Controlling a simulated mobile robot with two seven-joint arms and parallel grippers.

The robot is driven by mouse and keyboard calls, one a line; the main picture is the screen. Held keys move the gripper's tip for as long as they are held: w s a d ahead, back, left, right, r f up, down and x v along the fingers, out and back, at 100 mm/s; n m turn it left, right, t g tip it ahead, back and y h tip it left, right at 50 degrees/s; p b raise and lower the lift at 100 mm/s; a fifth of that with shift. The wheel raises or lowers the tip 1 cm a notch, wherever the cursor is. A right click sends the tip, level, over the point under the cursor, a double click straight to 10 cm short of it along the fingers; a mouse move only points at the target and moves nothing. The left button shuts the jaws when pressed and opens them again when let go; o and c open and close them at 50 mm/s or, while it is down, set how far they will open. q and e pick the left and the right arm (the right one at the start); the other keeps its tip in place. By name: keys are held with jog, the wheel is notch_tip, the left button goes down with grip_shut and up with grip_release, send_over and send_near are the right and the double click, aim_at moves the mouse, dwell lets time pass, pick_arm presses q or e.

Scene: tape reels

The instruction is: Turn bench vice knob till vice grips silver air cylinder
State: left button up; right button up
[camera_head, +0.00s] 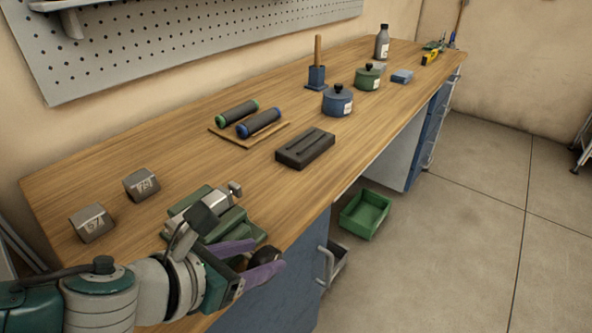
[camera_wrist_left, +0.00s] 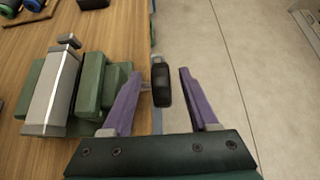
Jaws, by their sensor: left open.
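The green bench vice (camera_head: 233,222) stands at the near front edge of the bench. The silver air cylinder (camera_head: 197,208) lies between its green jaws, and its rod end points away from me. In the left wrist view the cylinder (camera_wrist_left: 54,90) lies left of my gripper. The black vice knob (camera_wrist_left: 161,85) sticks out past the bench edge on a short metal shaft. My left gripper (camera_wrist_left: 165,82) is open, with its purple fingers on either side of the knob and gaps showing. It also shows in the head view (camera_head: 262,260). My right gripper is out of view.
Two metal blocks (camera_head: 93,222) (camera_head: 141,184) stand at the left of the bench. A black slotted block (camera_head: 305,148) and two dark rollers on a wooden board (camera_head: 275,141) lie farther back. Blue and green pots stand beyond. A green bin (camera_head: 364,214) is on the floor.

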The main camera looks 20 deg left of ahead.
aim_at(260, 256)
pick_arm(q)
jog(key=shift+p+v, duration=0.3)
jog(key=shift+v, duration=1.45)
